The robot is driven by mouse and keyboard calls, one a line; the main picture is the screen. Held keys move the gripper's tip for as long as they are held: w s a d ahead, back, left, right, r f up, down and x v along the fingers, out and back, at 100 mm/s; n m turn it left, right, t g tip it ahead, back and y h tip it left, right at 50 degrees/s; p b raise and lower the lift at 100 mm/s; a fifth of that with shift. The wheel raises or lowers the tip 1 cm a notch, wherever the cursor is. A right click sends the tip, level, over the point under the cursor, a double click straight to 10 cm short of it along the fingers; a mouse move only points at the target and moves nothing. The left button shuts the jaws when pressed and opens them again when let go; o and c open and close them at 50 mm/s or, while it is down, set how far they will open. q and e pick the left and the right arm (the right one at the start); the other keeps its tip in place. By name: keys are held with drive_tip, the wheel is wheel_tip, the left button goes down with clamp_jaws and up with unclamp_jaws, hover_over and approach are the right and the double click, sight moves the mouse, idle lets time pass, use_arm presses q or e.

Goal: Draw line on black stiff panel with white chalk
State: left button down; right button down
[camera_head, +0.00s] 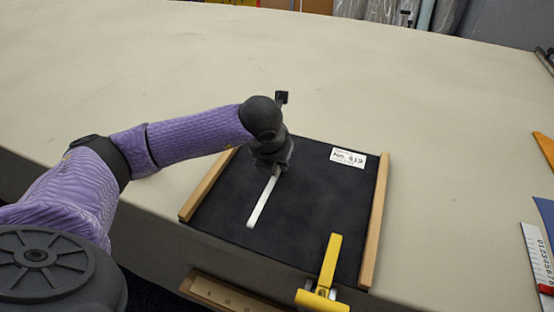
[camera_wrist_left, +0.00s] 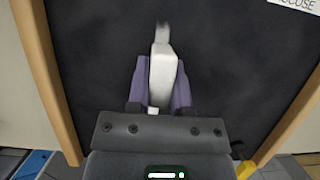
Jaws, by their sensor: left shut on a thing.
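The black panel (camera_head: 310,205) lies flat on the table near its front edge, with a white label (camera_head: 348,158) at its far right corner. A straight white line (camera_head: 262,203) runs on the panel from beneath my left gripper (camera_head: 274,166) down toward the near left. My left gripper is over the panel's far left part. In the left wrist view, its purple fingers (camera_wrist_left: 161,88) are shut on the white chalk (camera_wrist_left: 163,66). A narrow pale piece shows beyond the chalk; I cannot tell if it is chalk or mark. My right gripper is not in view.
Wooden strips flank the panel at left (camera_head: 207,186) and right (camera_head: 375,222). A yellow clamp (camera_head: 331,262) sits on the panel's near edge. A ruler (camera_head: 536,255) and a blue item (camera_head: 546,218) lie at the right edge. The table behind the panel is clear.

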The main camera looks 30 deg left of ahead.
use_arm(q)
drive_tip(key=shift+f, duration=0.25)
drive_tip(key=shift+w+a+b, duration=0.25)
drive_tip(key=shift+w+b, duration=0.35)
drive_tip(key=shift+w, duration=0.4)
drive_tip(key=shift+w+a+b, duration=0.2)
drive_tip(key=shift+w+b, duration=0.35)
drive_tip(key=shift+w, duration=0.4)
drive_tip(key=shift+s+d+r+p, duration=0.1)
drive_tip(key=shift+s+d+p, duration=0.05)
drive_tip(key=shift+s+p, duration=0.4)
drive_tip(key=shift+s+d, duration=0.1)
drive_tip(key=shift+s, duration=0.35)
